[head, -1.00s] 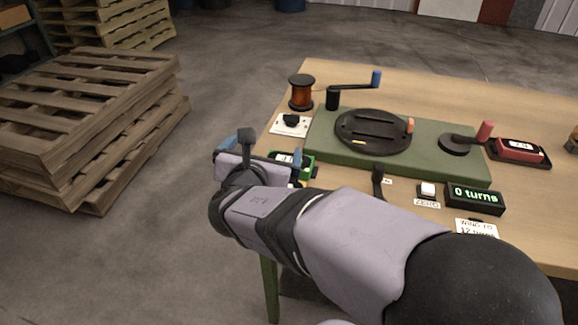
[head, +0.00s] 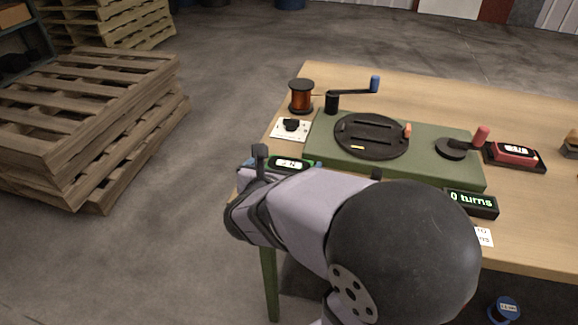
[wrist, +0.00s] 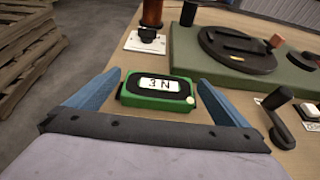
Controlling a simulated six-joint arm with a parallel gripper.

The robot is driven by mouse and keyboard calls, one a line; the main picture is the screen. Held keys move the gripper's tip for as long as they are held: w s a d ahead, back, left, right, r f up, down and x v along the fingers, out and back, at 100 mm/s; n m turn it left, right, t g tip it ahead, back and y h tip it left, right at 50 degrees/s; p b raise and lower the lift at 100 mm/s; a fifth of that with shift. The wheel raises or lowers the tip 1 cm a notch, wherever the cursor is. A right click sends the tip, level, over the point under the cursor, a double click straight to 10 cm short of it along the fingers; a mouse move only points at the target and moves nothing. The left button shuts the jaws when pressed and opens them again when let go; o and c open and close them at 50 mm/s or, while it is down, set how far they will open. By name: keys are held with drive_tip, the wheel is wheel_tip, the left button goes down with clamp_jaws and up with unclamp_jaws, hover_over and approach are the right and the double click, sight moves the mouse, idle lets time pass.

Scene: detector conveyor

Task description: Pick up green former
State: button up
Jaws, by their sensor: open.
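The green former (wrist: 157,92) is a small flat green block with a black middle and a white marked label. It lies on the wooden table near its left edge; in the head view the green former (head: 306,163) is partly covered by my arm. My gripper (wrist: 159,78) is open, with one blue finger to the left of the former and the other to its right. A gap shows on each side, and neither finger appears to touch it.
A green winding base (head: 425,165) with a black disc (head: 372,150) and cranks stands behind and right. A copper wire spool (head: 301,97) and a white plate (head: 280,130) stand just behind the former. A black lever (wrist: 277,122) is close to the right finger.

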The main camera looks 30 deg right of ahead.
drive_tip(key=shift+w+d+f, duration=0.3)
drive_tip(key=shift+w+d, duration=0.15)
drive_tip(key=c, duration=1)
